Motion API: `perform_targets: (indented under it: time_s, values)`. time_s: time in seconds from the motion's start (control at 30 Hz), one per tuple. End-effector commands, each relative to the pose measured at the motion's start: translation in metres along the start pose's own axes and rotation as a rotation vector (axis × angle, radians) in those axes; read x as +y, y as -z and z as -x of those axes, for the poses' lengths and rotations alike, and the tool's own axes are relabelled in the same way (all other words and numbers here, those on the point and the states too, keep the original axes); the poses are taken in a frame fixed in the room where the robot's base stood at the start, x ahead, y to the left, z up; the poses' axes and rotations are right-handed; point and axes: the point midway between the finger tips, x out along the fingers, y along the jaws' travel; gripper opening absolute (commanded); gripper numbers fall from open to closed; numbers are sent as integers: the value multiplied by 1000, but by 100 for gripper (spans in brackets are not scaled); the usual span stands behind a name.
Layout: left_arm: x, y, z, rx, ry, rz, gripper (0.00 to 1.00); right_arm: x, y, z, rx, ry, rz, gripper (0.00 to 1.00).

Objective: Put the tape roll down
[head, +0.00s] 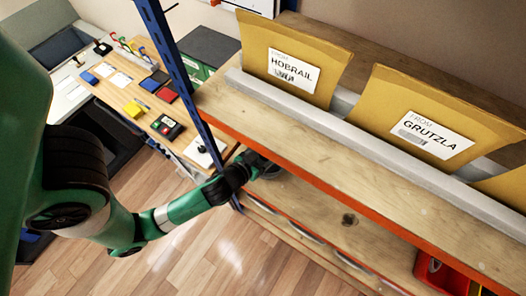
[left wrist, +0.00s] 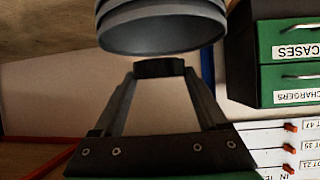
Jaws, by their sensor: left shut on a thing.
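In the head view my left gripper (head: 259,167) reaches in beside the blue upright, between the upper shelf board (head: 330,150) and the lower shelf board (head: 375,245). The upper board's orange edge partly hides the gripper and what it holds there. I cannot tell whether the roll touches the lower board. My right gripper is not in view.
Envelopes (head: 290,55) stand on the upper board behind a grey rail. A small dark round mark (head: 349,220) is on the otherwise bare middle of the lower board. A red bin (head: 440,274) is at the right. The blue upright (head: 180,75) stands close to my left arm.

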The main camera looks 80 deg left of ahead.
Motion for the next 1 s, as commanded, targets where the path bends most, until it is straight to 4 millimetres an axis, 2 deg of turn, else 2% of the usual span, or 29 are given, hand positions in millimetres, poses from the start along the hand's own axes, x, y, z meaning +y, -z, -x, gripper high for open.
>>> perform_targets:
  time_s: [0.23,0.4,0.47,0.7,1.0]
  values:
    - [-1,-7,-6,1,-1,0,22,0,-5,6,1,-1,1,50]
    - [-4,-34,-22,1,2,1,22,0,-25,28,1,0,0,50]
    - [-5,-39,-25,1,4,2,22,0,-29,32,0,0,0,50]
    - [-6,-36,-23,1,5,3,22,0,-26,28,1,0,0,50]
    - [-6,-44,-27,0,5,3,22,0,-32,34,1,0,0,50]
